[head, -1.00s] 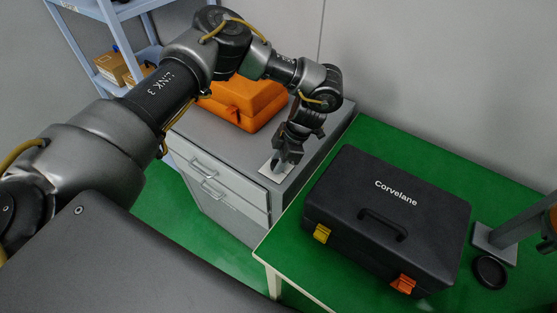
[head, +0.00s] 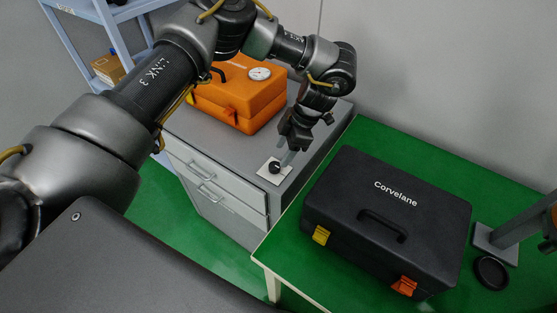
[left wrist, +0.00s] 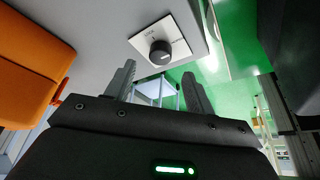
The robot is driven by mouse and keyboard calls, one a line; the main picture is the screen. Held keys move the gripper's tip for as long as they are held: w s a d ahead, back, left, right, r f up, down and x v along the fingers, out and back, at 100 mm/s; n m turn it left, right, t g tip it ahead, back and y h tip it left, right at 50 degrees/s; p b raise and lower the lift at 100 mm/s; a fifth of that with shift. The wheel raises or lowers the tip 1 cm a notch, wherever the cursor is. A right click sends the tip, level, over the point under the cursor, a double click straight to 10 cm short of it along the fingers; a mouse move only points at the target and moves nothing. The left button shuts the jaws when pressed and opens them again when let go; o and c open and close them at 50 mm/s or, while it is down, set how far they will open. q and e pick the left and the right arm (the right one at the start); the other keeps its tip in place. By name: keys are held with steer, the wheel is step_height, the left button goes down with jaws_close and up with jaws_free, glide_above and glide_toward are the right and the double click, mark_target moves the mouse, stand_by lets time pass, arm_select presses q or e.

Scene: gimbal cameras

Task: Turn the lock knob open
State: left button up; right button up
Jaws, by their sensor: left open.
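The lock knob (head: 275,167) is a small black round knob on a pale square plate (head: 265,173) on top of the grey cabinet, near its front right corner. In the left wrist view the knob (left wrist: 160,53) shows a light pointer mark, and its plate carries small lettering that I cannot read for sure. My left gripper (head: 290,153) is above and just behind the knob, apart from it. In the left wrist view its two fingers (left wrist: 158,85) are spread with nothing between them. My right gripper does not show.
An orange case (head: 240,98) with a round gauge stands on the grey cabinet (head: 215,140) behind the knob. A black Corvelane case (head: 390,215) lies on the green table (head: 450,165) to the right. A blue shelf (head: 95,35) stands at the back left.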

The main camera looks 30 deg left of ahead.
arm_select(q)
steer(key=v, duration=0.5)
steer(key=shift+r, duration=0.15)
